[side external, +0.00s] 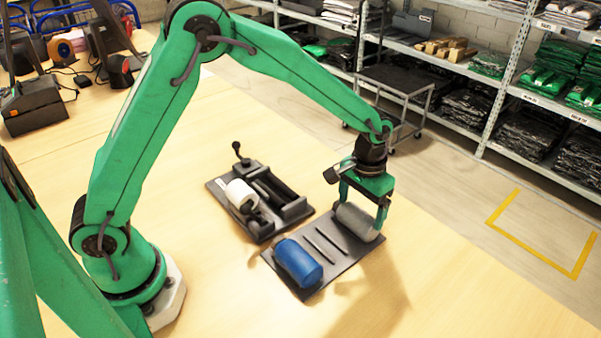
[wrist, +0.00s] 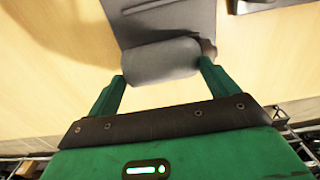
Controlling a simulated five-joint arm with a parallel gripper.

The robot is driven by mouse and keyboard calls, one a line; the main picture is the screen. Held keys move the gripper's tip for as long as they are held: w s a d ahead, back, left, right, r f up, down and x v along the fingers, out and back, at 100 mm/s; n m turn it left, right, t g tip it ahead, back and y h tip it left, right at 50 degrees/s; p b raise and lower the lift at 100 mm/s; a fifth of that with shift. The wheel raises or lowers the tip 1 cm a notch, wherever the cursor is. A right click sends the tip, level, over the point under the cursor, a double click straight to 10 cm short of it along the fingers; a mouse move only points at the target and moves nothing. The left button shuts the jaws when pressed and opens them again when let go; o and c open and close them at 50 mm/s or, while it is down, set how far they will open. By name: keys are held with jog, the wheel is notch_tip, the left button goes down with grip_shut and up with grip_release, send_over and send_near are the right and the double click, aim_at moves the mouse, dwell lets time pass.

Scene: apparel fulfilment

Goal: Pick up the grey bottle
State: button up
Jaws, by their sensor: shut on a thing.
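The grey bottle (side external: 356,222) lies on its side at the far right end of a dark flat tray (side external: 341,256). My gripper (side external: 362,212) is above it, with one finger at each end of the bottle, and is shut on it. In the wrist view the grey bottle (wrist: 160,61) lies crosswise between the two green fingers of my gripper (wrist: 160,80). The bottle is at the tray's end; I cannot tell whether it still touches the tray.
A blue bottle (side external: 298,262) lies at the tray's near left end, with thin dark strips between the bottles. A dark fixture with a white roll (side external: 241,194) stands left of the tray. The wooden table (side external: 430,285) is clear to the right. Shelves (side external: 480,85) stand behind.

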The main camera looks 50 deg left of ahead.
aim_at(361, 214)
jog(key=shift+r, duration=0.1)
jog(key=shift+r, duration=0.5)
jog(key=r, duration=0.3)
jog(key=shift+s+d+r, duration=0.1)
jog(key=shift+d+r, duration=0.05)
jog(key=shift+d, duration=0.05)
jog(key=s+d+r, duration=0.6)
jog(key=s+d, duration=0.1)
jog(key=s, duration=0.1)
jog(key=shift+s+d+r, duration=0.2)
jog(key=shift+s+r, duration=0.05)
jog(key=shift+s, duration=0.05)
jog(key=w+a+g, duration=0.1)
jog(key=a+g, duration=0.1)
jog(key=a, duration=2.4)
jog(key=shift+w+a+f, duration=0.25)
jog(key=shift+a+f, duration=0.05)
jog(key=shift+a, duration=0.1)
jog(key=shift+f, duration=0.15)
